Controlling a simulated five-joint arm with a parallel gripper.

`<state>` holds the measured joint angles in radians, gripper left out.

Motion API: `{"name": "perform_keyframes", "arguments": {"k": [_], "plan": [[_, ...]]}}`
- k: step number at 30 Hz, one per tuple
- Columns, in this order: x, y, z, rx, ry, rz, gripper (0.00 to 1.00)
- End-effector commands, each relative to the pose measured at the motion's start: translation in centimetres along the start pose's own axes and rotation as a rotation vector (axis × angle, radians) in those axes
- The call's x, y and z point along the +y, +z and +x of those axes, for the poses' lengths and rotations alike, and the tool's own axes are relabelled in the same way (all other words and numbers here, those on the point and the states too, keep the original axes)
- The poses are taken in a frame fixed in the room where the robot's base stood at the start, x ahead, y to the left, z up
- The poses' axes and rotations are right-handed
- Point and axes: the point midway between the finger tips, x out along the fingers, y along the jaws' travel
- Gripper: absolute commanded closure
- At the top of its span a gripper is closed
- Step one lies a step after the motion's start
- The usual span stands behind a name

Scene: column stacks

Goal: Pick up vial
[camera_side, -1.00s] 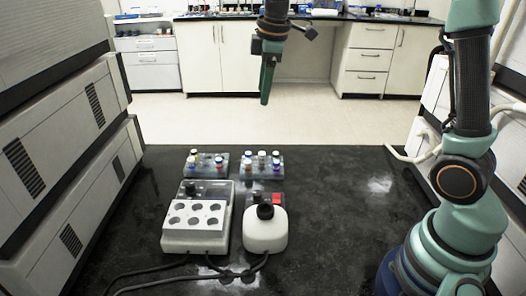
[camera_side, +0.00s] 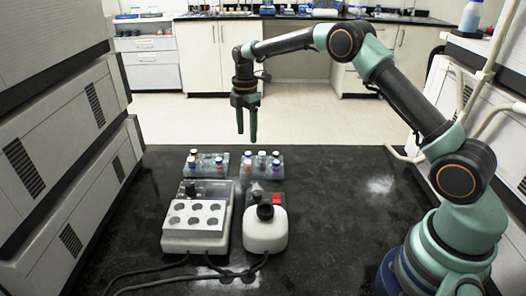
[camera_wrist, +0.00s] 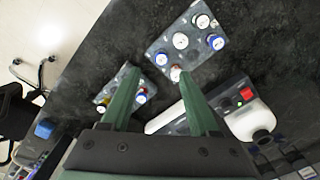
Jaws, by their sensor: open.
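Several capped vials stand upright in two clear racks on the dark bench. The left rack (camera_side: 212,170) holds several more, including a blue-capped vial (camera_side: 219,162). My gripper (camera_side: 246,140) hangs pointing down above the racks, apart from them, with its fingers spread and nothing between them. In the wrist view the green fingers (camera_wrist: 162,70) point toward the gap between the racks; the right fingertip overlaps a vial (camera_wrist: 175,74) near the right rack's edge.
In front of the racks stand a white block device with round wells (camera_side: 196,225) and a white rounded mixer (camera_side: 265,233) with a black top and red switch. Cables run along the front. Grey machines flank the bench; the bench right of the racks is clear.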

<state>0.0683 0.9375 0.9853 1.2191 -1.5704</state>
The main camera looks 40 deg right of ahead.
Motion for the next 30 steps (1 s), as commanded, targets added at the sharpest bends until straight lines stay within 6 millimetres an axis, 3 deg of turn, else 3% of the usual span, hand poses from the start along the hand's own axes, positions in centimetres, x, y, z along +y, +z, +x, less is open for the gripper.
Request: {"name": "perform_keyframes", "arguments": {"k": [10, 18, 27, 28, 30], "plan": [[-0.1, 0.0, 3.1, 0.0, -0.002, 0.001, 0.39], [-0.3, 0.1, 6.7, 0.0, -0.002, 0.001, 0.39], [-0.3, 0.1, 7.2, 0.0, 0.001, 0.001, 0.39], [-0.3, 0.1, 7.2, 0.0, 0.001, 0.001, 0.42], [-0.3, 0.1, 7.2, 0.0, 0.001, 0.001, 0.69]]}}
